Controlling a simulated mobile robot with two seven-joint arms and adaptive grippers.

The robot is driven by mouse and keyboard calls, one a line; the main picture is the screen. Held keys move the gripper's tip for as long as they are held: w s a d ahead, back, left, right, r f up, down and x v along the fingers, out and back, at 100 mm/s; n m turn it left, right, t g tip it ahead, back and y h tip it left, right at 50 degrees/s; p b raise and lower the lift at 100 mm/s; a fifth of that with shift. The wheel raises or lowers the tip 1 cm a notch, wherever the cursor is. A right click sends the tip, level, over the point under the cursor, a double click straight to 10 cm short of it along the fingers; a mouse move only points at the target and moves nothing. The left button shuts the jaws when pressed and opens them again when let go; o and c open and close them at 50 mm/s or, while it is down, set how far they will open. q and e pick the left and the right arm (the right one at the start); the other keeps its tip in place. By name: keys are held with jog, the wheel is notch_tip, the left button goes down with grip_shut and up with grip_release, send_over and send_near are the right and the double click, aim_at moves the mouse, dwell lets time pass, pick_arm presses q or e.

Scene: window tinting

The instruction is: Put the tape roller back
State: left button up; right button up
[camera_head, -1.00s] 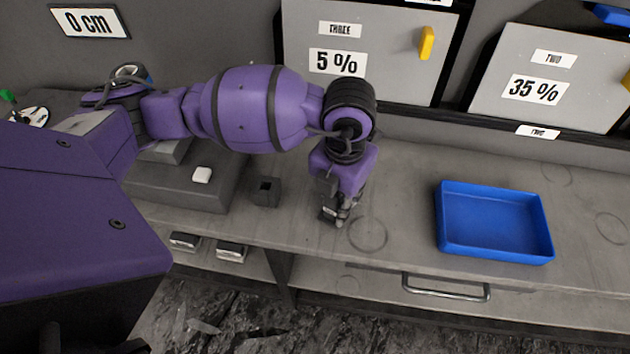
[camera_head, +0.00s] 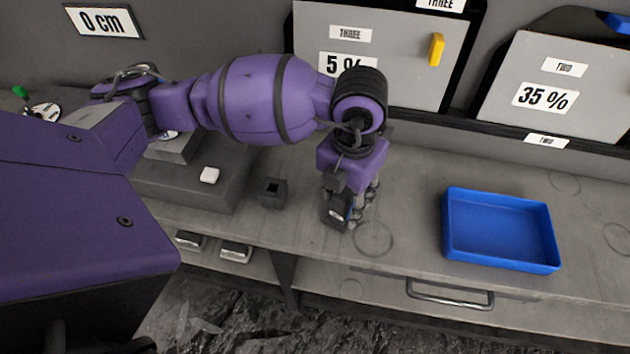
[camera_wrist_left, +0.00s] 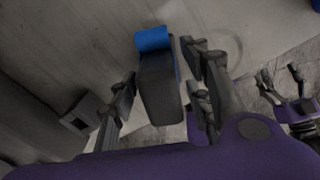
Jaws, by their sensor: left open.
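The tape roller (camera_wrist_left: 160,88), a dark body with a blue end, shows in the left wrist view between the fingers of my left gripper (camera_wrist_left: 160,95). The fingers stand apart on either side of it, with a visible gap on the right. In the head view, my left gripper (camera_head: 352,215) points down over the grey worktop near its front edge, left of the blue tray. The roller is mostly hidden there. I cannot tell whether it rests on the worktop. My right gripper (camera_wrist_left: 282,85) shows at the right of the left wrist view, fingers apart and empty.
A blue tray (camera_head: 447,230) stands on the worktop (camera_head: 410,180) to the right. A small dark box with a square hole (camera_head: 272,192) is left of my left gripper. A grey step (camera_head: 190,190) carries a white piece (camera_head: 209,175). Below the front edge is a drawer handle (camera_head: 450,302).

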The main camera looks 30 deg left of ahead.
pick_arm(q)
notch_tip(320, 180, up, 10)
dwell(0.3)
jog(key=shift+f, duration=0.1)
